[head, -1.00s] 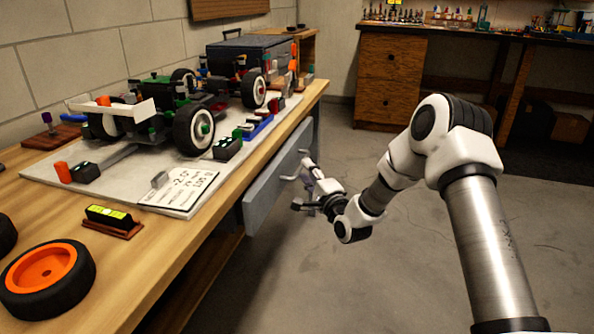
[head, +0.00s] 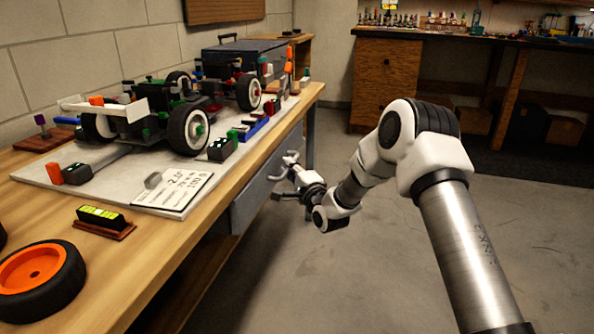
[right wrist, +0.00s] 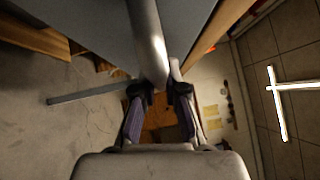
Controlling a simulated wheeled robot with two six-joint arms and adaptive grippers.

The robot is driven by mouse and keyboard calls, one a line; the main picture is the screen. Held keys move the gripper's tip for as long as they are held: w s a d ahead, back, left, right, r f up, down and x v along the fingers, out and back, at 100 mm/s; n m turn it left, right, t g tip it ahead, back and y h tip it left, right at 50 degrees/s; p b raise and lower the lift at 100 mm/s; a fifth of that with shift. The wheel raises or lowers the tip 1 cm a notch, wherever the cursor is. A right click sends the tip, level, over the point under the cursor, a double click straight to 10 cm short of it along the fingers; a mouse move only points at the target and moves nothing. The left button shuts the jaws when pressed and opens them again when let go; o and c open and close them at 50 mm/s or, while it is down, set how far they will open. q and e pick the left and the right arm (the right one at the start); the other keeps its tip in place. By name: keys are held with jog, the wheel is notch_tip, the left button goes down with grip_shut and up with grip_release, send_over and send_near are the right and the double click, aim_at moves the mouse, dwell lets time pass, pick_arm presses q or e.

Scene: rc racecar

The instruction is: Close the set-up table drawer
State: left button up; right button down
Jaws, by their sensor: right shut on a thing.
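The grey drawer front (head: 250,202) sits close under the right edge of the wooden set-up table (head: 160,258) in the head view. I cannot tell whether a small gap is left there. My right gripper (head: 288,172) is at the drawer's handle, on the outer side of the front. In the right wrist view, the gripper (right wrist: 158,95) is shut on the grey bar handle (right wrist: 147,38), with a dark finger on each side. The inside of the drawer is hidden. My left gripper is not in view.
On the table are an RC car (head: 150,118) on a white board (head: 70,178), a loose orange-rimmed wheel (head: 38,275) and a yellow-green level (head: 102,216). A wooden workbench (head: 385,85) stands at the back. The floor right of the table is clear.

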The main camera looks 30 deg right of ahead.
jog(key=shift+w+a, duration=0.3)
jog(key=shift+w, duration=0.05)
jog(key=c, duration=1.2)
grip_release()
jog(key=shift+w+a, duration=0.1)
jog(key=shift+a, duration=0.05)
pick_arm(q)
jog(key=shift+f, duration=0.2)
pick_arm(e)
jog(key=s+a+f, duration=0.1)
jog(key=s, duration=1)
jog(key=shift+s+f, duration=0.3)
jog(key=shift+s, duration=0.1)
